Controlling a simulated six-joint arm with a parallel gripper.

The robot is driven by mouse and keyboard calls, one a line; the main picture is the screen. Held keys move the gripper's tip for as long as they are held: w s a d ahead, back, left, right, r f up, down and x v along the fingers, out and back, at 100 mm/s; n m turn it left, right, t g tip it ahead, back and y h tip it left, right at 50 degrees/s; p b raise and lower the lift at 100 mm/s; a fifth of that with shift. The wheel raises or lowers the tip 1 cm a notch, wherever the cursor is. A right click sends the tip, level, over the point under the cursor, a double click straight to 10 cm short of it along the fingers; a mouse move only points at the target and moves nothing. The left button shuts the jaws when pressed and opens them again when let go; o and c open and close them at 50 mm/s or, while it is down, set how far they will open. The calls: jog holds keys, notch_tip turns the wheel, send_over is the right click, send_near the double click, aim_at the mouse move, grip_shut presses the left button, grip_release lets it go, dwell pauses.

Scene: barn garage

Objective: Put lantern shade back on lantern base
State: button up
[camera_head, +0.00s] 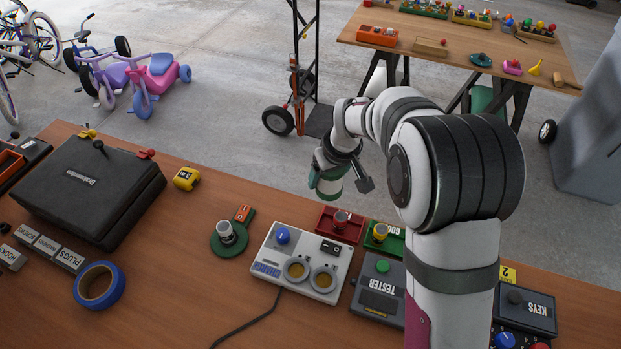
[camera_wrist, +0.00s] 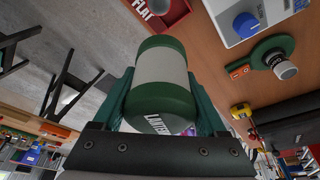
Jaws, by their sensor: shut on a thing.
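The lantern shade (camera_wrist: 160,80) is a pale cylinder with green ends and a "LANTERN" label, partly cut off. My gripper (camera_wrist: 157,100) is shut on it, with a finger on each side. In the head view the shade (camera_head: 327,184) hangs tilted below my gripper (camera_head: 333,168), near the far edge of the bench. The lantern base (camera_head: 229,239) is a round green disc with a bulb upright on it and an orange switch tab. It stands on the bench, left of and nearer than the shade, apart from it. The base (camera_wrist: 275,60) also shows in the wrist view.
A charger (camera_head: 300,262) stands right of the base, with a cable in front. Red (camera_head: 340,224) and green trays and a tester (camera_head: 380,289) lie further right. A yellow tape measure (camera_head: 187,178), black case (camera_head: 90,188) and blue tape roll (camera_head: 99,285) are left. Bench front centre is mostly clear.

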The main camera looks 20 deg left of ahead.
jog(key=s+a+f+n, duration=0.1)
jog(key=s+a, duration=0.3)
jog(key=a, duration=0.2)
jog(key=s+a+n, duration=0.2)
jog(key=s+a, duration=0.1)
jog(key=a, duration=0.3)
jog(key=n+g, duration=0.1)
jog(key=n, duration=0.1)
send_over(222, 224)
jog(key=shift+w+f+y, duration=0.2)
jog(key=shift+f+y, duration=0.2)
jog(key=shift+f, duration=0.3)
jog(key=shift+s+a+f, duration=0.2)
jog(key=shift+f, duration=2.75)
jog(key=shift+f, duration=0.5)
jog(key=o, duration=1.2)
jog(key=shift+c, duration=0.2)
